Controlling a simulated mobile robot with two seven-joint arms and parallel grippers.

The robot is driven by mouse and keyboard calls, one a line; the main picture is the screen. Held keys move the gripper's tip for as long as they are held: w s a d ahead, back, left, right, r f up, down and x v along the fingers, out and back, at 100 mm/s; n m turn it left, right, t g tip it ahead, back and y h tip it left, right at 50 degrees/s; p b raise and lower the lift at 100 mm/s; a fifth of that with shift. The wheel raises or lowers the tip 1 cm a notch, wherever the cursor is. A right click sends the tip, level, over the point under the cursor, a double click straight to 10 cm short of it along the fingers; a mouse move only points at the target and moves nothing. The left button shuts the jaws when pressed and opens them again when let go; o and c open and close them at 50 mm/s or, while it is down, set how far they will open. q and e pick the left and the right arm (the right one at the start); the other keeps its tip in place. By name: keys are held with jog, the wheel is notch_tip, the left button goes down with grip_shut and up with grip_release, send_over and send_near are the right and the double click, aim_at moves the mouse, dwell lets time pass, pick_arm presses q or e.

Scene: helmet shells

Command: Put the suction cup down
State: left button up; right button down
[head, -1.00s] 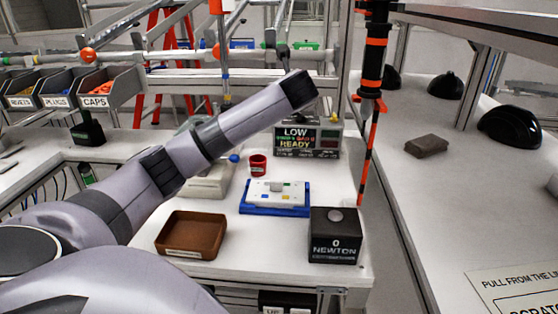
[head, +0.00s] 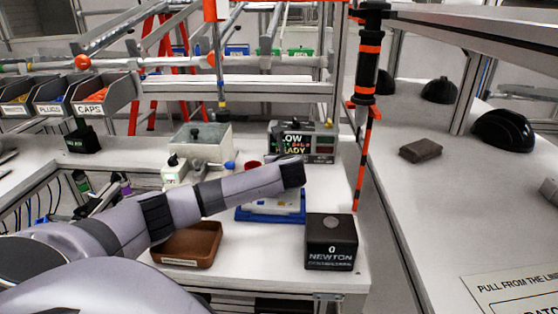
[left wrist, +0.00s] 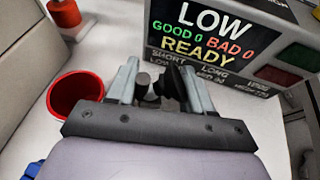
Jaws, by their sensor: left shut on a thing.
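My left gripper (left wrist: 160,88) is shut on a small dark thing, which looks like the suction cup (left wrist: 172,80), black with a grey end beside it. I cannot tell whether the suction cup touches the bench. My right gripper is not in view.
A red cup (left wrist: 75,95) stands left of the gripper, and the display box (head: 318,150) stands close behind. A blue tray (head: 275,218), a brown tray (head: 200,240) and a black Newton box (head: 331,255) are nearer. An orange-and-black post (head: 366,80) rises at right.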

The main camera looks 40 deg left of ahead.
pick_arm(q)
jog(key=o, duration=0.8)
jog(key=shift+f, duration=0.1)
jog(key=shift+c, duration=0.2)
